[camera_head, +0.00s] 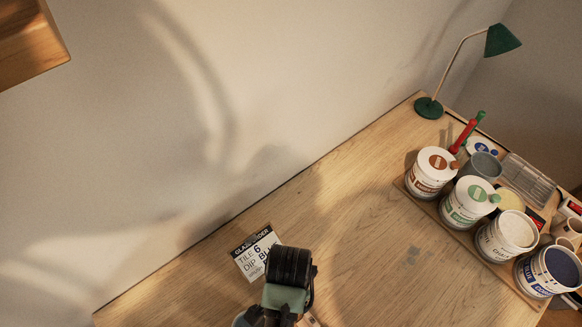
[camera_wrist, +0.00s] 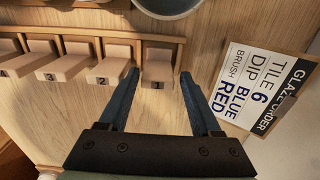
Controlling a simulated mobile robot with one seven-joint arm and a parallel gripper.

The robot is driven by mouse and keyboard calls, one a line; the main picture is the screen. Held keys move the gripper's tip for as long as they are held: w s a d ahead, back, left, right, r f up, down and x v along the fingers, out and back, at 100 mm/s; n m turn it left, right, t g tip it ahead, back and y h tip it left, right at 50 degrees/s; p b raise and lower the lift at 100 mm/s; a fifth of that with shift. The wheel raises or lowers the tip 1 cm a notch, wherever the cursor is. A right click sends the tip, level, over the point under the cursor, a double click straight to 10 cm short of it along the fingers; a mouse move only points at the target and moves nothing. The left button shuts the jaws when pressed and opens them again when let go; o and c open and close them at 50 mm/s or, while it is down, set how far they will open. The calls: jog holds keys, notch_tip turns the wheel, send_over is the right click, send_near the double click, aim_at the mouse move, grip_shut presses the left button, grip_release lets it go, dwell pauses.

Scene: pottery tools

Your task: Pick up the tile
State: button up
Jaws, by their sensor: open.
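In the wrist view a wooden rack (camera_wrist: 112,38) holds a row of pinkish-beige tiles with black numbers. Tile 1 (camera_wrist: 158,70) is at the right end, then tile 2 (camera_wrist: 107,72), tile 3 (camera_wrist: 60,68) and tile 4 (camera_wrist: 15,66) to the left. My gripper (camera_wrist: 159,76) is open and empty, its dark blue fingers on either side of tile 1 in the picture. I cannot tell how far above it they are. A card (camera_wrist: 262,88) right of the fingers reads "GLAZE ORDER, TILE 6, DIP BLUE, BRUSH RED". No tile marked 6 shows. In the head view my arm hides the rack.
A round vessel (camera_wrist: 168,6) stands beyond the rack. In the head view several glaze tubs, including a white tub with a brown disc (camera_head: 431,172), stand at the table's right. A green lamp (camera_head: 430,107) is at the back.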

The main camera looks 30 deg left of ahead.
jog(key=shift+d+f+p, duration=0.15)
jog(key=shift+f+p, duration=0.2)
jog(key=shift+f, duration=1.65)
grip_shut()
